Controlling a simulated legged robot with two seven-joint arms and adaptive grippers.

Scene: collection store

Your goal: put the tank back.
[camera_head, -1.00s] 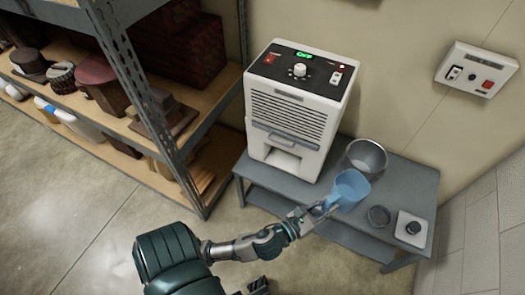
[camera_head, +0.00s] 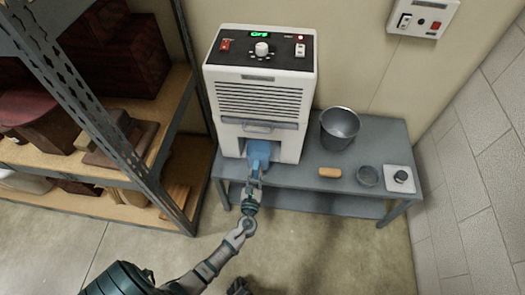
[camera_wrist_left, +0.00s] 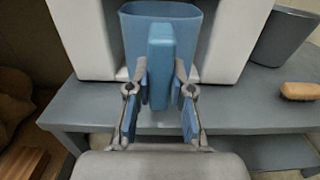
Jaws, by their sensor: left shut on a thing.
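The blue tank (camera_head: 260,152) is at the low front opening of the white dehumidifier (camera_head: 259,100). In the head view its back part is within the opening and its handle end sticks out toward me. My left gripper (camera_head: 254,181) is shut on the tank's upright handle. In the left wrist view the gripper (camera_wrist_left: 160,92) has a finger on each side of the blue handle (camera_wrist_left: 160,65), with the tank upright behind it between the white side walls. How deep the tank sits is hidden.
The grey table (camera_head: 300,180) carries a grey bucket (camera_head: 339,128), a tan brush-like block (camera_head: 329,172), a dark round dish (camera_head: 367,176) and a white square with a black knob (camera_head: 400,178). A metal shelf (camera_head: 130,140) stands close on the left. A control box (camera_head: 423,17) is on the wall.

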